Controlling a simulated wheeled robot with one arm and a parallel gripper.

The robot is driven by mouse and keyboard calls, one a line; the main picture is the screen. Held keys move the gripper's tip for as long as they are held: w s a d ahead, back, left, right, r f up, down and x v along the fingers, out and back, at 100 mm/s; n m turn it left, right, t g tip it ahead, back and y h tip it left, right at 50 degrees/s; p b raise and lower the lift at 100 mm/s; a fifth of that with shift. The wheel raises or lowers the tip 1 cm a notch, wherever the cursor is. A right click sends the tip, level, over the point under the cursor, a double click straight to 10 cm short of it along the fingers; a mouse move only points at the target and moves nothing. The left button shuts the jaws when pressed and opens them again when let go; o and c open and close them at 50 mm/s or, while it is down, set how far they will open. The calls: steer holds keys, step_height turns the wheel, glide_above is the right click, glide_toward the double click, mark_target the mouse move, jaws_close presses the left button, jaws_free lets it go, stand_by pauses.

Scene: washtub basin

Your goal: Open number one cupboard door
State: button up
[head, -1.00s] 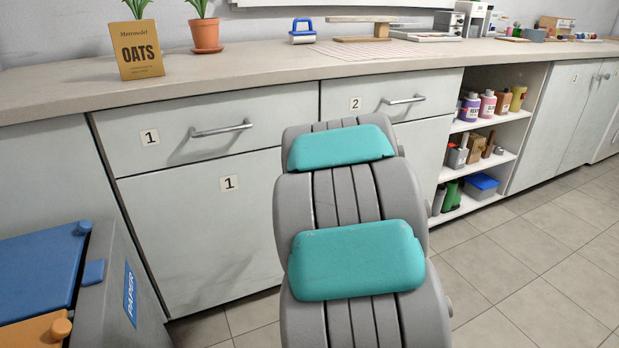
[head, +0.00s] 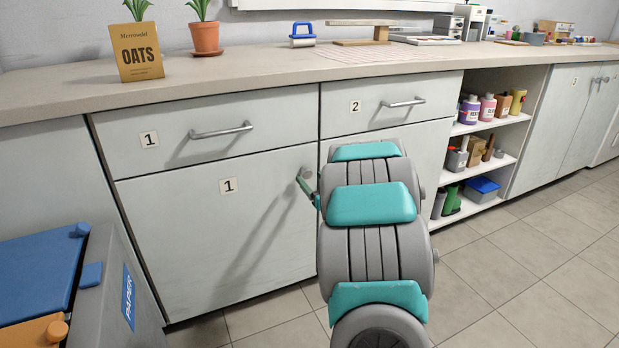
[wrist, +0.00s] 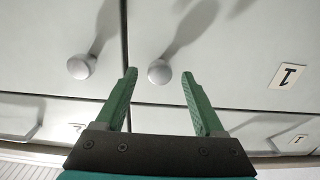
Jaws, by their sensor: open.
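The number one cupboard door (head: 205,245) is a pale panel with a "1" label, shut below drawer one. Its round knob (head: 305,173) is at the upper right corner. In the wrist view, which looks upside down, this knob (wrist: 159,72) shows between the tips of my gripper's green fingers. My gripper (wrist: 159,74) is open and not closed on the knob; I cannot tell if the knob is fully between the fingers or just beyond. In the head view my gripper (head: 307,186) is at the knob, mostly hidden by my arm.
Drawer one's bar handle (head: 221,130) is above the door. Cupboard two's knob (wrist: 81,66) is close beside the fingers in the wrist view. A grey bin (head: 105,290) marked PAPER stands in front at the left. Tiled floor (head: 265,315) is clear before the door.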

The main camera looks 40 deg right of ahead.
steer(key=shift+x, duration=1)
jaws_close()
stand_by(0.8)
